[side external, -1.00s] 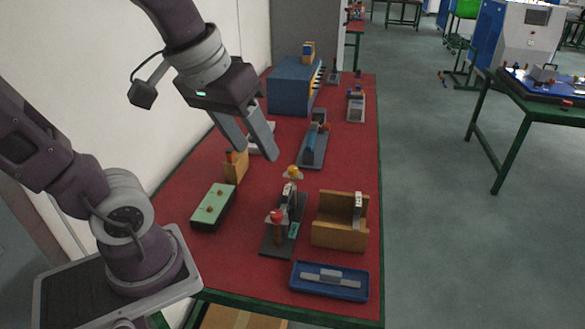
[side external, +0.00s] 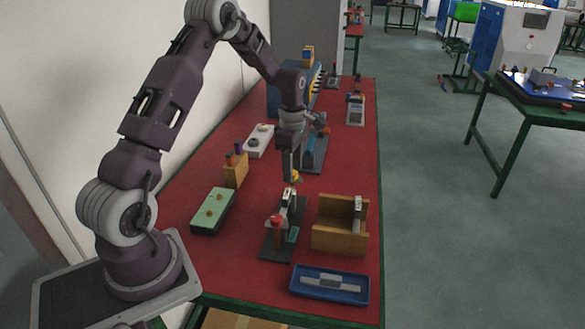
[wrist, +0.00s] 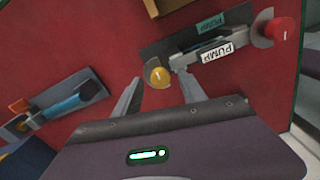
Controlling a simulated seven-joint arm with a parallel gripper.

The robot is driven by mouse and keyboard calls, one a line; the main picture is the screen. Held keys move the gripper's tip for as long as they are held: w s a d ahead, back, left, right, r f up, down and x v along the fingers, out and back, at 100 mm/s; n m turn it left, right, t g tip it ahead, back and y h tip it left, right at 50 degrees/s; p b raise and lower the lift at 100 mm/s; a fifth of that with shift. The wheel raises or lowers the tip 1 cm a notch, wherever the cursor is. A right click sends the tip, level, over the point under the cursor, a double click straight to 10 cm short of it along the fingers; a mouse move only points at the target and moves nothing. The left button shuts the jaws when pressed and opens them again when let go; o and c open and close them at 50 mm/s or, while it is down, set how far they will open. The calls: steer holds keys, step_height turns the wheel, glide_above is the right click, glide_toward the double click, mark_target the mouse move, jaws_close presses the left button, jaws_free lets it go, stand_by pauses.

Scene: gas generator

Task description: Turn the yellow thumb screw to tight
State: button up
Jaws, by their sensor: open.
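The yellow thumb screw (side external: 295,177) sits at the far end of the grey pump fixture (side external: 287,228) on the red table. It also shows in the wrist view (wrist: 158,77), beside the "PUMP" label. My gripper (side external: 290,176) points down at the thumb screw. In the wrist view my gripper (wrist: 160,85) is open, with one finger on each side of the screw. I cannot tell whether the fingers touch it. A red knob (side external: 277,221) stands at the near end of the fixture and shows in the wrist view too (wrist: 280,32).
A wooden holder (side external: 340,238) stands right of the fixture, and a blue tray (side external: 329,284) lies in front. A green box (side external: 213,211) and a wooden block with pegs (side external: 236,170) are to the left. A blue-handled fixture (side external: 313,153) stands behind.

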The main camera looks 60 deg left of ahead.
steer(key=shift+f, duration=0.2)
jaws_close()
